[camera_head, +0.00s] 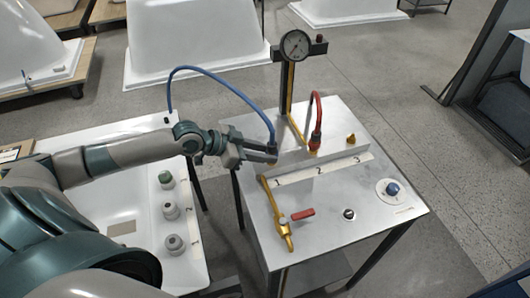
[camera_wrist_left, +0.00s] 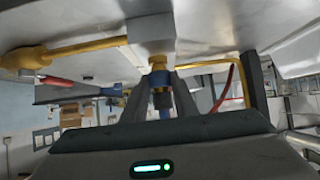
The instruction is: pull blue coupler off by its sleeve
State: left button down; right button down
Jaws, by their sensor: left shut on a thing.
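The blue coupler (camera_wrist_left: 161,98) sits between the fingers of my left gripper (camera_wrist_left: 162,100) in the wrist view, right at a brass fitting (camera_wrist_left: 158,64) on the block; whether any gap lies between them I cannot tell. In the head view my left gripper (camera_head: 272,152) is at the block's left end, by mark 1, shut on the coupler and hiding most of it. A blue hose (camera_head: 205,70) arches from the coupler to the left. My right gripper is not in view.
A red hose (camera_head: 316,105) stands at position 2 and a bare brass fitting (camera_head: 351,139) at 3. A gauge (camera_head: 295,45) rises behind. A brass pipe with a red-handled valve (camera_head: 303,214) and a blue knob (camera_head: 392,188) are on the metal table (camera_head: 340,235). Grey fittings (camera_head: 171,211) stand left.

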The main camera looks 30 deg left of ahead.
aim_at(271, 131)
pick_arm(q)
jog(key=shift+r+p, duration=0.85)
jog(key=shift+r, duration=0.35)
jog(key=shift+r+p, duration=0.6)
jog(key=shift+r, duration=0.1)
jog(key=shift+r, duration=0.3)
jog(key=shift+r+p, duration=2.3)
jog(key=shift+r, duration=0.2)
